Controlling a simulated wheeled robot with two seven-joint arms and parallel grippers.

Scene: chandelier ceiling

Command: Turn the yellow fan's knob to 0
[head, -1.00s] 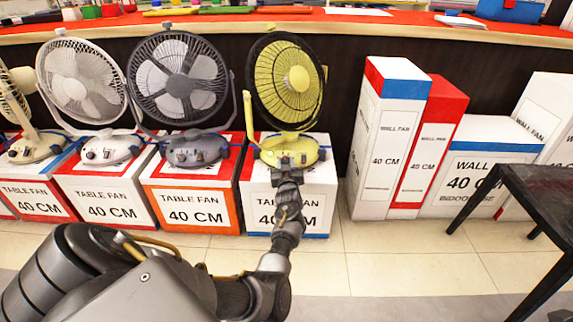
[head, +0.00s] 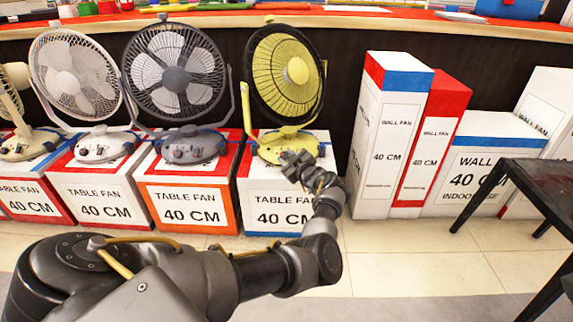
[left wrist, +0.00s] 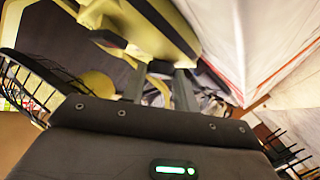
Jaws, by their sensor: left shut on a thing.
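The yellow fan (head: 284,75) stands on a white box, with a round dark-rimmed cage and a yellow base (head: 285,146). My left gripper (head: 296,158) is at the front of this base and covers its controls in the head view. In the left wrist view, the two dark fingers (left wrist: 161,72) reach to the yellow base (left wrist: 150,25) and are shut on a small dark knob between their tips. Another dark control (left wrist: 108,38) shows on the base beside the fingers. The knob's markings cannot be read. My right gripper is not in view.
A grey fan (head: 176,75) and a white fan (head: 75,75) stand on boxes to the left. Tall wall fan boxes (head: 388,140) stand to the right. A black table (head: 545,185) is at the far right. The tiled floor in front is clear.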

